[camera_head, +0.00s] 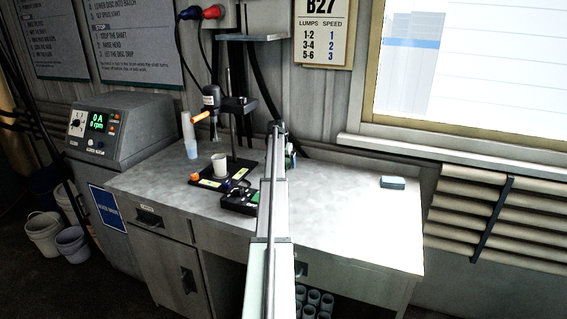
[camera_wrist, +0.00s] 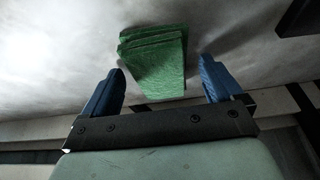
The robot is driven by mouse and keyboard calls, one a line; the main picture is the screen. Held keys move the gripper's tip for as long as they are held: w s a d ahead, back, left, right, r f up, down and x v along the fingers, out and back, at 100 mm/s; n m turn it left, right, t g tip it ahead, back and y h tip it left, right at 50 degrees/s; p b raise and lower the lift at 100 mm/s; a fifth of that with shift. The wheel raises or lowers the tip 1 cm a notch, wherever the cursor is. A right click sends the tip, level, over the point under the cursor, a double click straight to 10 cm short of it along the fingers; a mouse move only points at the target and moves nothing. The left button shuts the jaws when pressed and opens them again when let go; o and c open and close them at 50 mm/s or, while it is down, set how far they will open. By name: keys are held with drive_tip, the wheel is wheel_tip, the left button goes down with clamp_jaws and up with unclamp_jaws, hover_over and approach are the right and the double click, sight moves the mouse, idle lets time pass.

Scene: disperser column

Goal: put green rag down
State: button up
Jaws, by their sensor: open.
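The green rag (camera_wrist: 153,72) is a folded, layered pad on the pale bench top in the wrist view. My gripper (camera_wrist: 162,66) has its two blue fingers spread, one on each side of the rag, with gaps showing between rag and fingers. In the head view my arm reaches over the bench and hides most of the gripper. A small greenish patch (camera_head: 291,161) shows beside the arm's far end; I cannot tell whether it is the rag.
A stand with a motor head (camera_head: 211,97) and a white cup (camera_head: 219,165) are left of my arm. Stacked cups (camera_head: 190,148) stand farther left. A black box (camera_head: 239,199) lies close to the arm. A blue-grey block (camera_head: 392,182) lies right; the bench around it is clear.

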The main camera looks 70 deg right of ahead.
drive_tip(key=v, duration=1.2)
drive_tip(key=shift+r, duration=0.1)
